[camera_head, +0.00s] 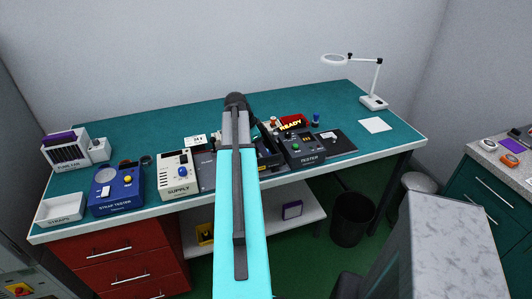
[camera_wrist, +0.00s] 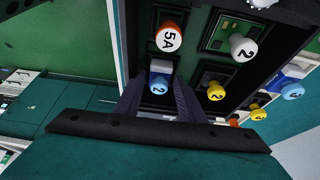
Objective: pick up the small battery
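My gripper (camera_wrist: 158,92) shows in the wrist view with its two dark fingers apart. A blue-topped piece marked 2 (camera_wrist: 159,84) shows between the fingers, with a gap visible at its sides, so I see no grip on it. I cannot tell whether the fingers are level with it or above it. No piece is clearly recognisable as the small battery. My arm hides the gripper and part of the dark rack there.
The tester (camera_head: 305,150) stands right of my arm, the supply box (camera_head: 178,174) left. The teal bench (camera_head: 340,98) is clear at the back right.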

